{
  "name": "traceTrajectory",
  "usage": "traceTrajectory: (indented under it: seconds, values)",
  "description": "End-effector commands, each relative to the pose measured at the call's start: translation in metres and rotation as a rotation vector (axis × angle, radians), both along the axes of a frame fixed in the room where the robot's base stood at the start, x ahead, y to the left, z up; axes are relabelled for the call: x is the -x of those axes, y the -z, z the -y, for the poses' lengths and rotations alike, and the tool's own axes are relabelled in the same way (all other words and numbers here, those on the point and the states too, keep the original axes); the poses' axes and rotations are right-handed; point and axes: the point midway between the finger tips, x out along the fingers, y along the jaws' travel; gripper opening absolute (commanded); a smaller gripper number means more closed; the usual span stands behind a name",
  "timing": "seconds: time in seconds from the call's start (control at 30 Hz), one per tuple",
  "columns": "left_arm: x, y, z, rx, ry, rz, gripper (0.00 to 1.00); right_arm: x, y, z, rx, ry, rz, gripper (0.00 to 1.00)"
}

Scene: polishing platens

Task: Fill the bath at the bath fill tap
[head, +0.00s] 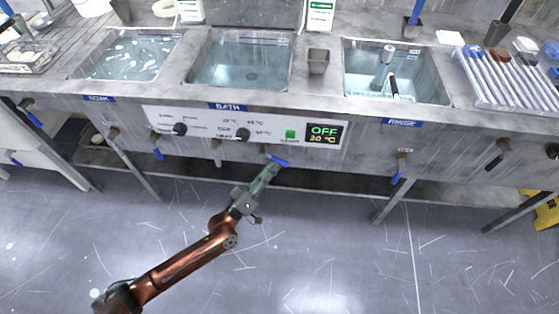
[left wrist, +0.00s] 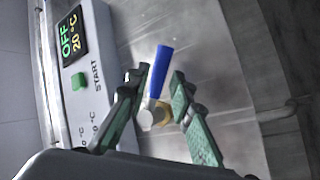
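The bath (head: 207,38) is the middle basin, labelled BATH, with clear bluish liquid in it. Under its white control panel (head: 200,123), a blue-handled tap (head: 280,161) sticks out at the right end; no label naming it as the fill tap is readable. My left gripper (head: 270,173) is at this tap. In the left wrist view the tap's blue lever (left wrist: 158,70) lies between the two green-padded fingertips of my left gripper (left wrist: 162,80). The fingers are apart, with gaps beside the lever. My right gripper is out of view.
The panel display (head: 323,134) reads OFF, 20 °C, beside a green START button (head: 291,134). Another blue-handled tap (head: 157,152) is under the panel's left end. The RINSE tap (head: 397,177) is right. A lower shelf (head: 330,186) runs beneath; the floor in front is clear.

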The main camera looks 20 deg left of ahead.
Motion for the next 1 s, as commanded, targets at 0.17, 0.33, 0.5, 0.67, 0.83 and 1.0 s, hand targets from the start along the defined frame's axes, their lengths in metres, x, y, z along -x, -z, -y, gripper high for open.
traceTrajectory:
  seconds: [0.17,0.33,0.5,0.67,0.83,1.0]
  values:
    - [-0.023,-0.005,0.009,0.0,0.001,-0.001,0.21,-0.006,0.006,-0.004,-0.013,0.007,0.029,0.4]
    - [-0.034,-0.009,0.013,0.0,0.002,-0.002,0.21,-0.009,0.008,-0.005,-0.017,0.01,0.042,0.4]
    - [-0.035,-0.01,0.014,-0.001,0.002,-0.002,0.21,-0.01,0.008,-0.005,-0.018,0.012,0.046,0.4]
    - [-0.035,-0.01,0.014,-0.001,0.002,-0.002,0.18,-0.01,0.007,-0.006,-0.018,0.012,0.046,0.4]
    - [-0.034,-0.01,0.013,-0.001,0.002,-0.002,0.06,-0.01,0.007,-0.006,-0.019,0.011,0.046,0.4]
    - [-0.034,-0.01,0.013,-0.002,0.002,-0.001,0.0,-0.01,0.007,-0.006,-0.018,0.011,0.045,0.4]
